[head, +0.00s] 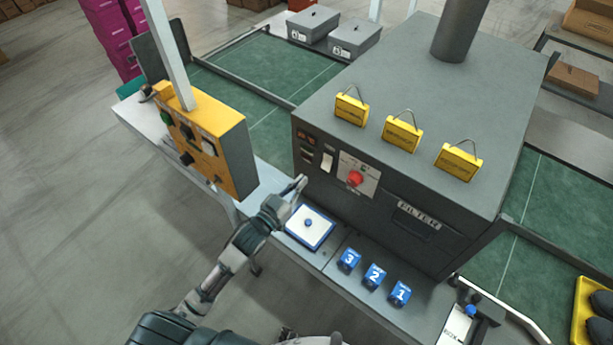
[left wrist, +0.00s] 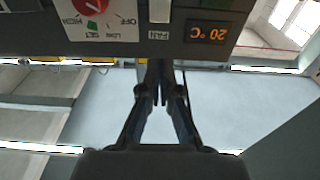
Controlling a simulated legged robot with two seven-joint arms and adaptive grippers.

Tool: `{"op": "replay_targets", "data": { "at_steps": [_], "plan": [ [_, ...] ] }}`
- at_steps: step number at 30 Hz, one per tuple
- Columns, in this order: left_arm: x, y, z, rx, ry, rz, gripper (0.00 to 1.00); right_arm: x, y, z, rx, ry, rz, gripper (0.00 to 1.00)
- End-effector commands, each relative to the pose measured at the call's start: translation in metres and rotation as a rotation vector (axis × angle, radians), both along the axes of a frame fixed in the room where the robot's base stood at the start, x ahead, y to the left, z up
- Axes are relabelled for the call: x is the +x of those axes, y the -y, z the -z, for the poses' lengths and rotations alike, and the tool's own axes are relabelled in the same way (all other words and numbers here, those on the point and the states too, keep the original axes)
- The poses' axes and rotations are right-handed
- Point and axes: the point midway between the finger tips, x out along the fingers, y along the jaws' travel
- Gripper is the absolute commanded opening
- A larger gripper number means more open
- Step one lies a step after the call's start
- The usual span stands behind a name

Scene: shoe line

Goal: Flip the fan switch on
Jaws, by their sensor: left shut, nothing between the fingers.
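The fan switch (head: 327,162) is a pale rocker on the front of the grey machine box (head: 390,185), left of the red knob. In the left wrist view, which is upside down, the switch (left wrist: 159,11) is at the top edge, cut off, beside the FAN label. I cannot tell which way it is tipped. My left gripper (head: 301,181) is shut and empty, in front of the panel and below left of the switch. In the left wrist view its fingertips (left wrist: 160,68) line up with the switch, with no clear contact. My right gripper is not in view.
A red knob (head: 355,178) sits right of the switch, and a 20 °C display (left wrist: 208,33) beside it. A yellow control box (head: 205,140) stands left of my arm. A white pad (head: 310,228) and blue numbered blocks (head: 375,275) lie on the bench below.

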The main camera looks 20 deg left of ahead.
Motion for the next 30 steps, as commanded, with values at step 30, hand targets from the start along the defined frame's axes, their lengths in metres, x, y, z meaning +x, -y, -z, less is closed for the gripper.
{"op": "replay_targets", "data": {
  "at_steps": [30],
  "plan": [
    [-0.038,-0.011,0.03,0.036,-0.133,-0.043,0.0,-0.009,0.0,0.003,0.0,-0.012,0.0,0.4]
  ]
}}
